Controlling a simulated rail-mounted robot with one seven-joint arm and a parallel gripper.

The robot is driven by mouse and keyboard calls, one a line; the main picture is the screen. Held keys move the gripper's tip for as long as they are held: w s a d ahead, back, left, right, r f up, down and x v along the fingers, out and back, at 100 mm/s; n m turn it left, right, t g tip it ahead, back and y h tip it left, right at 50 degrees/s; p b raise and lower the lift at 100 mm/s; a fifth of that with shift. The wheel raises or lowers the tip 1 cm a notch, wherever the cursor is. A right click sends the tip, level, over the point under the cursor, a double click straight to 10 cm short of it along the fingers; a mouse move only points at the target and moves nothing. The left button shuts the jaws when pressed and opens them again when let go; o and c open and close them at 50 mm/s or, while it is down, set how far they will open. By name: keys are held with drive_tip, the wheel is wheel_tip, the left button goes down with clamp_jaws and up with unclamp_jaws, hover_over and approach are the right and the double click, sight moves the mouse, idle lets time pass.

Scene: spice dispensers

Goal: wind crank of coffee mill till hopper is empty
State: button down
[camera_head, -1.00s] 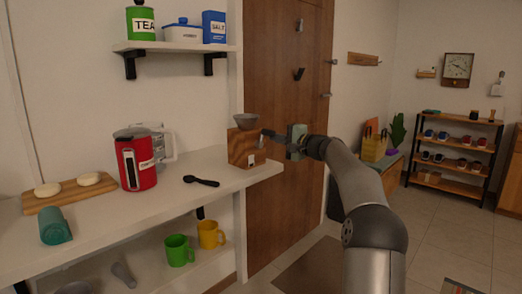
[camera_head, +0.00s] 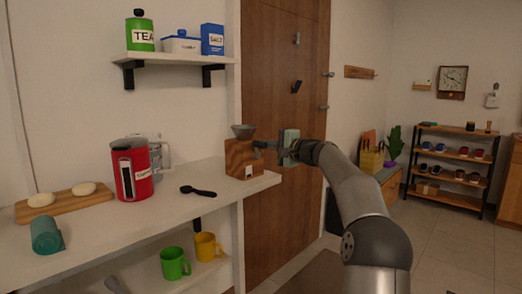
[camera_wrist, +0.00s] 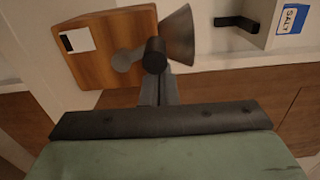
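The coffee mill (camera_head: 240,160) is a wooden box with a grey cone-shaped hopper (camera_head: 243,131), near the right end of the white counter. In the wrist view the mill (camera_wrist: 105,45) and its hopper (camera_wrist: 181,38) appear tilted; the hopper's inside is hidden. The crank has a dark cylindrical knob (camera_wrist: 155,52) on a short grey arm, on the mill's side facing me. My gripper (camera_head: 265,146) is at the knob from the right. In the wrist view its narrow fingers (camera_wrist: 158,84) are close together and appear shut on the knob, whose end partly covers the fingertips.
A black spoon (camera_head: 198,191), a red canister (camera_head: 131,170) and a glass jug (camera_head: 158,155) stand or lie left of the mill on the counter (camera_head: 170,215). A wooden door (camera_head: 282,90) is behind the mill. A small shelf (camera_head: 180,59) hangs above.

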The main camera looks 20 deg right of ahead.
drive_tip(key=d+b+v, duration=0.1)
drive_tip(key=b+v, duration=0.2)
drive_tip(key=v, duration=0.3)
drive_tip(key=shift+d+f+b, duration=0.15)
drive_tip(key=shift+f+b, duration=0.05)
drive_tip(key=shift+b, duration=0.2)
idle(0.4)
idle(0.3)
